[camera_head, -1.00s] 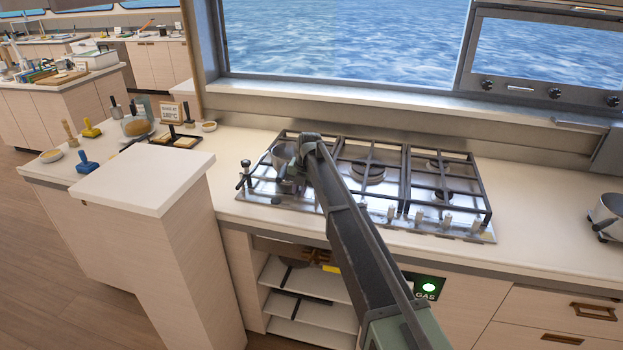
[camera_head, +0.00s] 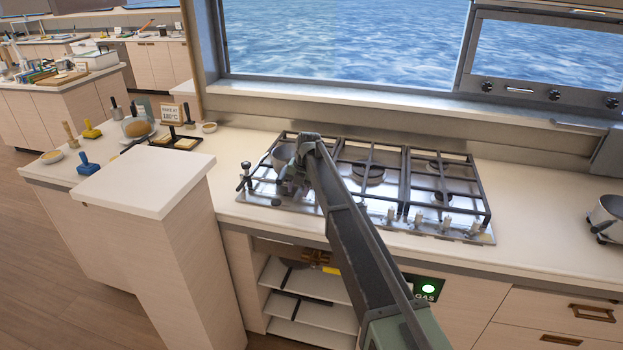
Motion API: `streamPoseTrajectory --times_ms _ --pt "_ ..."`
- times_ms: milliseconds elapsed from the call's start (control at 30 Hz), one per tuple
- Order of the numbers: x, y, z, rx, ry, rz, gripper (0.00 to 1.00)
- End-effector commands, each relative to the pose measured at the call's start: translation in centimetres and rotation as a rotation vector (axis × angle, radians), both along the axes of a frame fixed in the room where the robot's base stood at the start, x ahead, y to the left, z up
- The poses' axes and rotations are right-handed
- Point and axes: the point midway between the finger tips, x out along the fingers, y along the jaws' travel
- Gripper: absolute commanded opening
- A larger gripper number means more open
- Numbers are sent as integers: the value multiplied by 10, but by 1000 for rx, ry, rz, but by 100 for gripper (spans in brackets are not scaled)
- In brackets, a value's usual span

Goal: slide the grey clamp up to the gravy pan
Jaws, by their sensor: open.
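The gravy pan appears to be the small grey metal pan (camera_head: 282,157) on the left burner of the hob. My arm covers its right side. My gripper (camera_head: 290,186) is open, at the near side of the pan and low over the hob; its fingertips are small and partly hidden by my wrist. I cannot tell whether it touches anything. A small dark clamp-like piece with a knob (camera_head: 244,174) stands at the hob's left edge, left of the pan and apart from it. I cannot tell for sure whether this is the grey clamp.
The hob (camera_head: 462,232) has raised black grates and front knobs. A larger pot (camera_head: 607,217) stands on the counter at the far right. A pale raised block (camera_head: 145,180) stands left of the hob. Counter between hob and right pot is clear.

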Motion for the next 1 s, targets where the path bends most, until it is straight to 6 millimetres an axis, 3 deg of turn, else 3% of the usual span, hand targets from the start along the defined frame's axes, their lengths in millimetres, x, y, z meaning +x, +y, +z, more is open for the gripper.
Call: streamPoseTrajectory --times_ms 33,500,867,1000 --pt "0 -1 11 0 0 0 44" --pt "-2 -11 59 0 0 0 44" --pt "-2 -12 60 0 1 -7 44" --pt "-3 -12 60 5 40 -190 44"
